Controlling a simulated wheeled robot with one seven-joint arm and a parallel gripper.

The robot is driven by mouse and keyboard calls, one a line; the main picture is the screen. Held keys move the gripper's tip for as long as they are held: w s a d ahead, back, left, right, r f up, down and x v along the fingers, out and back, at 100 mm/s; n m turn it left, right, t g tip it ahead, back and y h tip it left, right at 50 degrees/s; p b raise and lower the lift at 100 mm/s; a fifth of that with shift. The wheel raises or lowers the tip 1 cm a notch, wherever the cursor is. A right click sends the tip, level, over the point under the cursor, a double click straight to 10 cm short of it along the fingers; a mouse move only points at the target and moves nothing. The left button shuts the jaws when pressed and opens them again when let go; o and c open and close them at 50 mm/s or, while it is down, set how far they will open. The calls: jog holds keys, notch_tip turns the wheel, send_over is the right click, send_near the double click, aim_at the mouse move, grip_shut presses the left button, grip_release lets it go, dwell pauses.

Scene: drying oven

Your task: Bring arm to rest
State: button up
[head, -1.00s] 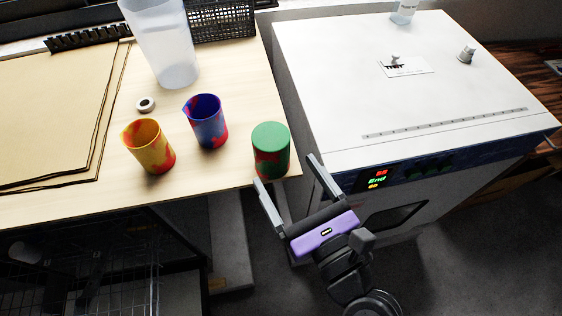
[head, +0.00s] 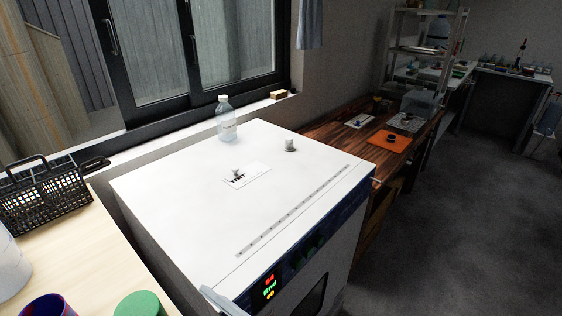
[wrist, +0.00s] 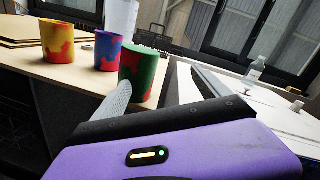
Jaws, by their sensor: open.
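My gripper (wrist: 163,84) is open and empty in the wrist view, its two grey fingers spread above its purple body. A green and red cup (wrist: 138,72) with a green top stands on the light wooden table behind the left finger; the finger overlaps it in the picture, and I cannot tell the exact gap. In the head view only one finger tip (head: 221,300) shows, at the bottom edge by the oven's front left corner. The white drying oven (head: 210,208) stands right of the table, its front display lit. The rest of my arm is out of the head view.
A blue and red cup (wrist: 108,50) and a yellow and red cup (wrist: 57,42) stand on the table (head: 95,250). A black basket (head: 45,200) is behind. A clear bottle (head: 226,120) stands on the oven top. Open floor (head: 470,230) lies to the right.

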jog(key=s+d+f+n+t+h, duration=0.1)
jog(key=d+f+n+t+h, duration=0.2)
jog(key=d+n, duration=0.5)
jog(key=s+d+f+n+t+h, duration=0.1)
jog(key=s+d+n+t+h, duration=0.25)
jog(key=d, duration=0.85)
jog(key=s+d+n+h, duration=0.7)
jog(key=s+d+n, duration=0.1)
jog(key=s+d, duration=0.4)
jog(key=shift+s+f, duration=0.15)
jog(key=shift+f, duration=0.15)
jog(key=shift+g+h, duration=0.85)
jog(key=shift+h, duration=0.1)
jog(key=s, duration=0.1)
jog(key=s+d+f, duration=0.1)
jog(key=s, duration=0.1)
jog(key=s+f, duration=0.1)
jog(key=s, duration=0.1)
jog(key=shift+d, duration=0.35)
jog(key=shift+m, duration=0.25)
jog(key=shift+w, duration=0.1)
